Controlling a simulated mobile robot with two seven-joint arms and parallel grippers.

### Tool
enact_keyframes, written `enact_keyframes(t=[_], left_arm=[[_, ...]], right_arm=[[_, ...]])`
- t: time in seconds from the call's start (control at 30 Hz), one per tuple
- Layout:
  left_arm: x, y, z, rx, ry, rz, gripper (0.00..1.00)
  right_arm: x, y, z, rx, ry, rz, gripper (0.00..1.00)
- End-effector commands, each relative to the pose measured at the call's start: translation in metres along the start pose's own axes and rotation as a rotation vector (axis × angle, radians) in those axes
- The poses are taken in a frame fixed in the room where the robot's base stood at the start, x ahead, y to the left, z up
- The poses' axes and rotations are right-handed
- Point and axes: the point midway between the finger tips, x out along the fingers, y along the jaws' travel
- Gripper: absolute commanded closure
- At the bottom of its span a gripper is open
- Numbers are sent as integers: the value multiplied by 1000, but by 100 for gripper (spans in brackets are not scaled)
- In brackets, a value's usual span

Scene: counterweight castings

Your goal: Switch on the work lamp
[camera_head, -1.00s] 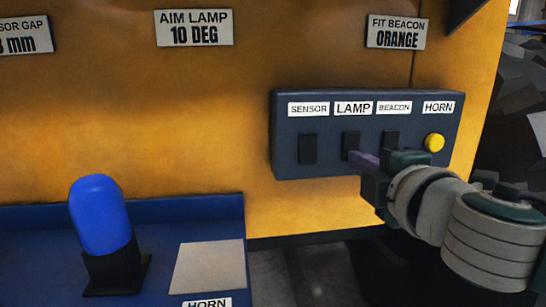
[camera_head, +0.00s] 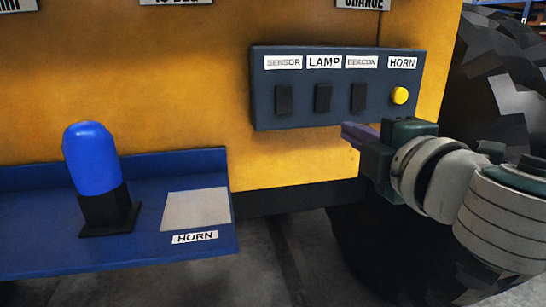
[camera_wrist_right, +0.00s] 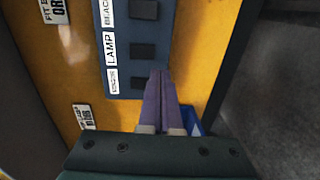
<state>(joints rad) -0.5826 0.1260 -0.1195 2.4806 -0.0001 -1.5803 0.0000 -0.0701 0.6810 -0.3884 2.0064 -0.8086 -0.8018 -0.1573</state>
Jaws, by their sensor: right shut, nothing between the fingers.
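A dark switch box (camera_head: 263,112) is fixed to the yellow panel, with labels SENSOR, LAMP, BEACON and HORN. The black lamp switch (camera_head: 322,97) is under the LAMP label; whether it is on or off cannot be told. It also shows in the right wrist view (camera_wrist_right: 143,51). My right gripper (camera_head: 346,130) is shut and empty. Its purple fingertips are at the box's lower edge in the picture, below and right of the lamp switch, and seem apart from it. They also show in the right wrist view (camera_wrist_right: 158,76). The work lamp and my left gripper are not in view.
The sensor switch (camera_head: 283,99) and beacon switch (camera_head: 358,97) flank the lamp switch; the yellow horn button (camera_head: 400,95) is at the right. A blue dome on a black base (camera_head: 92,160) stands on a blue shelf (camera_head: 150,254) at lower left, beside a pale square (camera_head: 197,211).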

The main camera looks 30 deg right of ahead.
Motion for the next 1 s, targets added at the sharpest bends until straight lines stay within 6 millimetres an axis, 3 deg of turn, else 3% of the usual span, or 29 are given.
enact_keyframes(t=[0.1, 0.33, 1.0], left_arm=[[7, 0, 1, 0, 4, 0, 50], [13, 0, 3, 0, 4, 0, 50], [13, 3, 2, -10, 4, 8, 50]], right_arm=[[-24, -9, 0, -1, 2, -4, 100], [-50, -12, 0, -1, 0, -2, 100], [-57, -14, 1, 20, -12, -14, 100]])
